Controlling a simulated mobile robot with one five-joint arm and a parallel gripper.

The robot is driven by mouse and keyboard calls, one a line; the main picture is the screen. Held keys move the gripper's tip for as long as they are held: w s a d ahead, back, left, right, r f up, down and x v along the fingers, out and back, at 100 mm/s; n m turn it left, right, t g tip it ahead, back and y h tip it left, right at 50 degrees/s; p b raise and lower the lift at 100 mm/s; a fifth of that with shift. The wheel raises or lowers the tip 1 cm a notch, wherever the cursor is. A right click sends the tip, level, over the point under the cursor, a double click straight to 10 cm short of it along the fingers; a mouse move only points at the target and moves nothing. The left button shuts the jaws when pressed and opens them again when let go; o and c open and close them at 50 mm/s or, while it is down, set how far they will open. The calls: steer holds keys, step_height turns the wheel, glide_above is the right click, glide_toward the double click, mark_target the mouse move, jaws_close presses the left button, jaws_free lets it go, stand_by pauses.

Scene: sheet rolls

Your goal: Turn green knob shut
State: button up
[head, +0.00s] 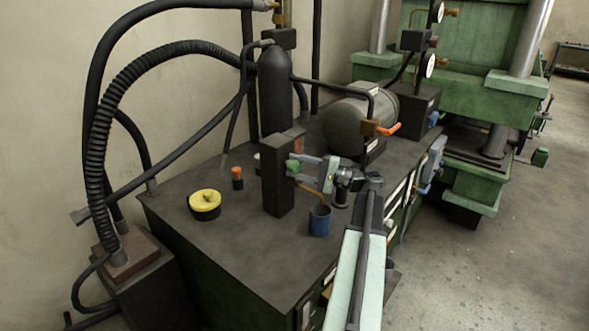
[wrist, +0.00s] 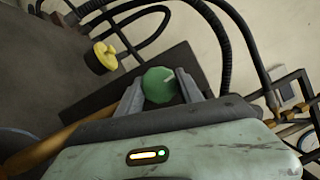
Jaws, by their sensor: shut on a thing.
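The green knob (head: 293,166) sits on the side of a dark upright block (head: 277,180) on the cabinet top. My gripper (head: 297,167) reaches it from the right, with its fingers around the knob. In the wrist view the round green knob (wrist: 159,85) lies between the two grey fingertips of my gripper (wrist: 159,88), and a pale mark shows on its face near the right edge. The gripper is shut on the knob. Part of the knob's rim is hidden by the fingers.
A yellow-topped round knob (head: 205,203) and a small orange-capped part (head: 237,177) stand left of the block. A blue cup (head: 320,220) stands below my gripper. A black cylinder (head: 274,92) and a grey motor (head: 357,120) stand behind. The front left cabinet top is clear.

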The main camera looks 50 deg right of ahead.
steer(key=o, duration=1.4)
steer(key=v, duration=0.8)
steer(key=shift+b, duration=0.4)
